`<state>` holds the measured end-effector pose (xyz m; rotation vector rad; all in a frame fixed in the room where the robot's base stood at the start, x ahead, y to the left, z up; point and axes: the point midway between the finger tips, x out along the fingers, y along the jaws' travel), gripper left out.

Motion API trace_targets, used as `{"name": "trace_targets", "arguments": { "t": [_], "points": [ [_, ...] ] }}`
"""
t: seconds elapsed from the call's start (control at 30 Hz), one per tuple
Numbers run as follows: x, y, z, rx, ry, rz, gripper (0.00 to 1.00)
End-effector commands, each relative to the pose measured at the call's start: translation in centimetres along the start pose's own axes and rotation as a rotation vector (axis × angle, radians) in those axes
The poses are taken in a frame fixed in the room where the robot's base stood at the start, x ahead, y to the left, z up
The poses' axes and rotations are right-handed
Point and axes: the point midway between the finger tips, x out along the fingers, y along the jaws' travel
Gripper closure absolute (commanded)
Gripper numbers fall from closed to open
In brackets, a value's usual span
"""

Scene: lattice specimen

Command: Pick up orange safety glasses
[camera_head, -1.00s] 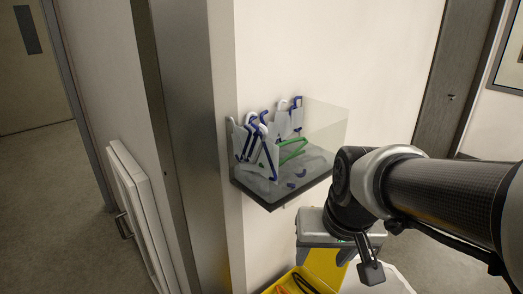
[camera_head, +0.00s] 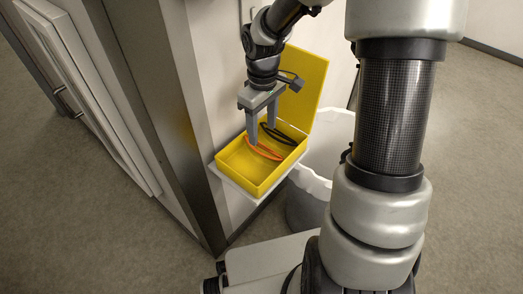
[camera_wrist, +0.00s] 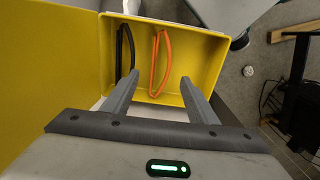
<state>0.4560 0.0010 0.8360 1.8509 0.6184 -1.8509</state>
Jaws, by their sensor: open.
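The orange safety glasses (camera_head: 263,152) lie inside an open yellow box (camera_head: 232,166). In the wrist view the orange glasses (camera_wrist: 154,60) appear beyond and between my fingertips. A black pair of glasses (camera_head: 282,136) lies beside them in the box; it also shows in the wrist view (camera_wrist: 119,45). My gripper (camera_head: 262,136) is open over the box, pointing down, with its fingers spread and nothing between them. In the wrist view my gripper (camera_wrist: 160,80) looks apart from the orange glasses, but the exact gap is hard to tell.
The box's raised yellow lid (camera_head: 306,80) stands at its back right. The box rests on a white shelf (camera_head: 238,187) against the wall. A pale bin (camera_head: 305,208) stands below, to the right. A metal corner post (camera_head: 165,110) is at the left.

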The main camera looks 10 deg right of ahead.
Motion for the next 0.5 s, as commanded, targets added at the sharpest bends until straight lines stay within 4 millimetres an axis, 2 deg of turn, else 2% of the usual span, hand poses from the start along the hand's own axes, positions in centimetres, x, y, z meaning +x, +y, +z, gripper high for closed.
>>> {"name": "trace_targets", "arguments": {
  "t": [0.03, 0.1, 0.33, 0.5],
  "points": [
    [1.3, -0.1, 0.1, 0.001, -0.003, -0.003, 0.47],
    [2.4, -0.1, 0.1, 0.0, -0.002, -0.002, 0.47],
    [4.1, 0.0, 0.0, 0.003, 0.0, -0.001, 0.47],
    [6.8, -0.1, 0.1, 0.002, -0.002, -0.002, 0.47]
  ]
}}
